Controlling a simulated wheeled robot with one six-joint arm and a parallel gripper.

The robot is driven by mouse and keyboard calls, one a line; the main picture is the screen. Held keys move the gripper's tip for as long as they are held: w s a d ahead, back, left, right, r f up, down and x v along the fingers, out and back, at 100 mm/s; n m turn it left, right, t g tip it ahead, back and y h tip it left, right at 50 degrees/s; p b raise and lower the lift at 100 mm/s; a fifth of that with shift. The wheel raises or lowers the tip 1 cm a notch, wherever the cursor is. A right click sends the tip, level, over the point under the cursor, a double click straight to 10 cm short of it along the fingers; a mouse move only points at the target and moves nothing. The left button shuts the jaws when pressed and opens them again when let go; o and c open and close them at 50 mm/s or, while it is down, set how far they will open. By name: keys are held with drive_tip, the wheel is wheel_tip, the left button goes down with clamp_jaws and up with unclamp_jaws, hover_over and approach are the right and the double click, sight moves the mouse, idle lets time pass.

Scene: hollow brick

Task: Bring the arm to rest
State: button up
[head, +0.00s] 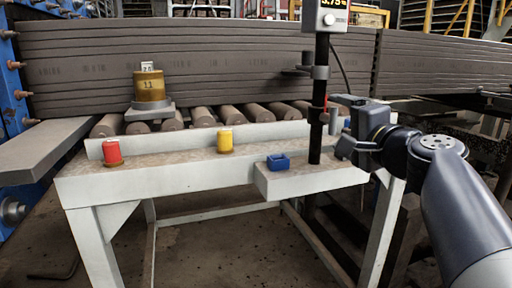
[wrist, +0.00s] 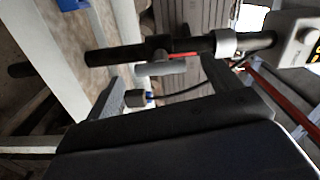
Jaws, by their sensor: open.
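My gripper (head: 338,126) is at the right of the bench, just right of the black post (head: 316,100). Its jaws are open, one finger above the other in the head view. In the wrist view my gripper (wrist: 160,68) shows its two fingers spread apart. A grey cylinder (wrist: 161,69) appears between them, and the post (wrist: 115,56) lies across the picture beyond. I see nothing held. Whether a finger touches the post or cylinder, I cannot tell.
A white bench (head: 160,174) carries a red spool (head: 112,152), a yellow spool (head: 225,140) and a blue block (head: 278,161). A brass-coloured cylinder (head: 150,91) stands on a grey stand near the rollers (head: 230,114). A display box (head: 325,17) tops the post.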

sight(335, 122)
drive_tip(key=v, duration=0.7)
drive_tip(key=x, duration=1.1)
drive_tip(key=shift+w+a, duration=0.15)
drive_tip(key=shift+w, duration=0.1)
drive_tip(key=shift+s+r+m+p, duration=0.1)
drive_tip(key=shift+r+m+p, duration=0.25)
drive_tip(key=shift+p, duration=0.35)
drive_tip(key=shift+s+m+p, duration=0.1)
drive_tip(key=shift+m+p, duration=0.35)
drive_tip(key=m+p, duration=0.3)
drive_tip(key=p, duration=0.1)
drive_tip(key=shift+f, duration=0.1)
drive_tip(key=m+p, duration=0.4)
drive_tip(key=p, duration=0.2)
drive_tip(key=shift+m, duration=0.3)
drive_tip(key=m+p, duration=0.4)
drive_tip(key=p, duration=0.3)
drive_tip(key=shift+m, duration=0.3)
drive_tip(key=m+p, duration=0.3)
drive_tip(key=p, duration=0.2)
drive_tip(key=shift+f+p, duration=0.15)
drive_tip(key=shift+p, duration=0.25)
